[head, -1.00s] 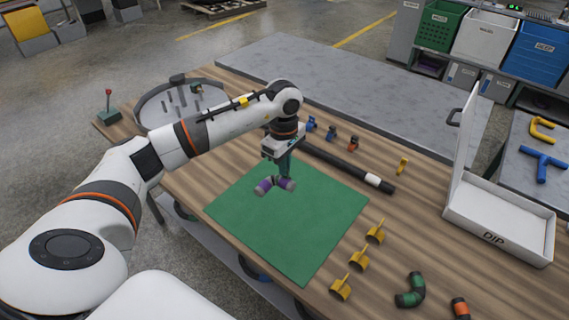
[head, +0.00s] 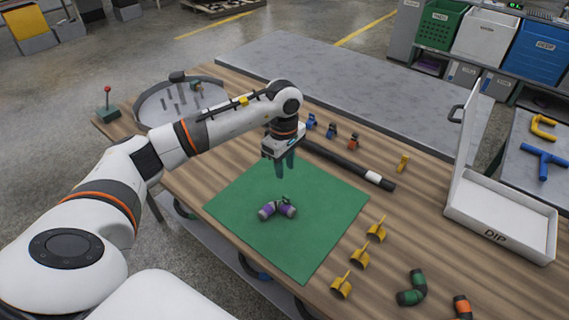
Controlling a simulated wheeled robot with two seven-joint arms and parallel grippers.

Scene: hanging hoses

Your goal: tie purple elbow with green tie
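The purple elbow (head: 268,211) lies on the green mat (head: 310,242), with dark bands at its ends. A small dark piece (head: 285,199) stands up at its bend; I cannot tell whether this is the green tie. My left gripper (head: 284,168) hangs above and slightly behind the elbow, pointing down. Its fingers are apart, with nothing visible between them, and do not touch the elbow. No other clearly green tie stands out on the table. My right gripper is not in view.
Small blue (head: 311,122), orange (head: 353,141) and yellow (head: 402,163) pieces stand beyond a black tube (head: 345,167). Yellow holders (head: 359,257) line the mat's right side. A green elbow (head: 411,289) lies front right. An open white DIP box (head: 500,228) stands at right.

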